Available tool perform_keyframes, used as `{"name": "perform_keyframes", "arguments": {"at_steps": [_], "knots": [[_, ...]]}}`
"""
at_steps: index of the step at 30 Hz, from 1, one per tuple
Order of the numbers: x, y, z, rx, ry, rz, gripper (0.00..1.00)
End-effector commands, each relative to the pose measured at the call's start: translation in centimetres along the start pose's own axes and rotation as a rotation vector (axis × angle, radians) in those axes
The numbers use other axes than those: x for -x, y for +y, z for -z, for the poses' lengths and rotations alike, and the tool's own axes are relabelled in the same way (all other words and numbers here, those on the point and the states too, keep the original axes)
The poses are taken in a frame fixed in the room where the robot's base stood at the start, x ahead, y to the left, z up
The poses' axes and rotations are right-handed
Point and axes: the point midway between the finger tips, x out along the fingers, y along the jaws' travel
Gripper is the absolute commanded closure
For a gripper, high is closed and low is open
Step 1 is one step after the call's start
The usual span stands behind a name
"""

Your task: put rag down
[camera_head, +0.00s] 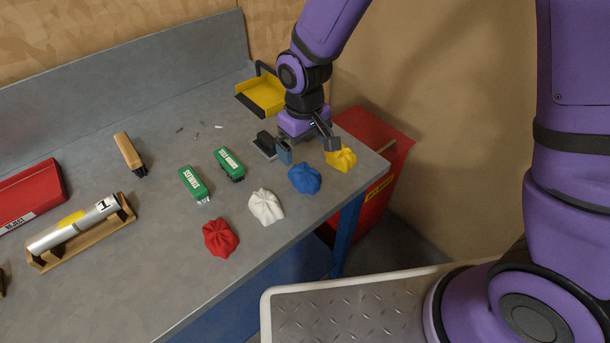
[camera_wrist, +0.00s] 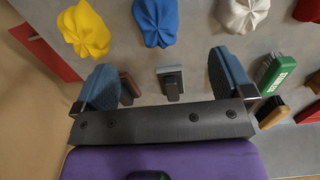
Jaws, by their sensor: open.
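Several crumpled rags lie in a slanting row near the table's front edge: red (camera_head: 220,238), white (camera_head: 266,206), blue (camera_head: 305,178) and yellow (camera_head: 341,158). My gripper (camera_head: 308,147) is open and empty above the table's right end, close behind the blue and yellow rags. In the wrist view the yellow rag (camera_wrist: 85,28), blue rag (camera_wrist: 157,20) and white rag (camera_wrist: 243,13) lie beyond my open fingers (camera_wrist: 165,82); the red rag (camera_wrist: 308,10) is cut off at the corner. No rag is between the fingers.
A small grey-and-black block (camera_head: 264,145) sits beside my gripper. Two green brushes (camera_head: 192,184) (camera_head: 229,164), a wooden-backed brush (camera_head: 129,153), a silver cylinder on a wooden cradle (camera_head: 75,230) and a yellow dustpan (camera_head: 262,95) share the grey table (camera_head: 165,290). A red bin (camera_head: 378,150) stands past its right end.

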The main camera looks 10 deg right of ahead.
Motion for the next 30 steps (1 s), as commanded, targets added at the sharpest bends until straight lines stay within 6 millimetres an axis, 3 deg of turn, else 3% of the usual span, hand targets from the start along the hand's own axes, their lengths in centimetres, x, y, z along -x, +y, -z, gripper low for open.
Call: {"name": "perform_keyframes", "arguments": {"at_steps": [9, 17, 30], "knots": [[-4.3, 0.0, 0.0, 0.002, -0.004, 0.0, 0.01], [-5.8, 0.1, 0.0, 0.001, -0.001, 0.0, 0.01], [-10.4, 0.4, 0.3, 0.0, 0.0, 0.0, 0.01]]}}
